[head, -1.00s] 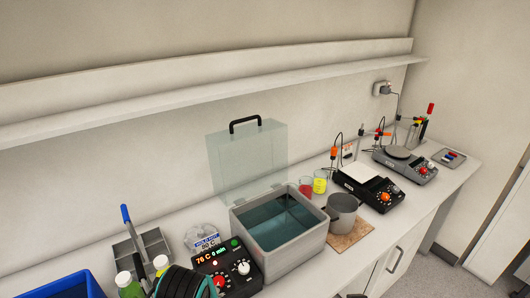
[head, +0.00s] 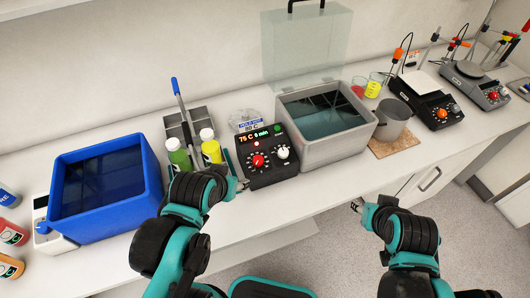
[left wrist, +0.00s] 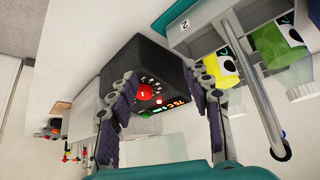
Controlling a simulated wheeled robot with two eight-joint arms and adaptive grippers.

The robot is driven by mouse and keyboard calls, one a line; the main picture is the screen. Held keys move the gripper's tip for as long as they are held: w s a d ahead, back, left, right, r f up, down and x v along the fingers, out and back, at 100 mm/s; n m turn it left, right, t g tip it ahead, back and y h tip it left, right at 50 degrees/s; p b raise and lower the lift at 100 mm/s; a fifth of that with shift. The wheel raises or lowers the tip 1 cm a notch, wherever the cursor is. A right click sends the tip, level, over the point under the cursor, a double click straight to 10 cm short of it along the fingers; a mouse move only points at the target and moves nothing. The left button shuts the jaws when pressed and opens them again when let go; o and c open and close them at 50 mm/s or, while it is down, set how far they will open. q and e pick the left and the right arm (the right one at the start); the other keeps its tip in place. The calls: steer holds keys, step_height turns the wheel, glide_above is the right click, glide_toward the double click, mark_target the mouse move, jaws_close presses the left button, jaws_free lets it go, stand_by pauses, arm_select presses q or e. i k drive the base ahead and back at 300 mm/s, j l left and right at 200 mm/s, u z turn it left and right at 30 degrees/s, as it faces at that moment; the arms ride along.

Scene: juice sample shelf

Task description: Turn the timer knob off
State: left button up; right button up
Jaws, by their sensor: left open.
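The black control box (head: 266,172) stands on the counter against the grey water bath. It has a lit display (head: 260,134), a red knob (head: 258,160) on the left and a white knob (head: 283,153) on the right. I cannot read which knob is marked as the timer. My left gripper (head: 242,184) is open and empty at the box's front left corner. In the left wrist view the box and its red knob (left wrist: 145,91) show between the spread fingers, beyond the tips.
Green and yellow bottles (head: 210,148) stand just left of the box, by a grey rack (head: 204,118). A blue basin (head: 152,165) is farther left. The grey water bath (head: 346,145) and a metal pot (head: 393,122) are to the right. The counter front is mostly clear.

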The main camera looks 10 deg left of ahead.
mark_target(283, 152)
steer(key=l, duration=0.75)
steer(key=k+l+u, duration=0.1)
steer(key=l, duration=0.6)
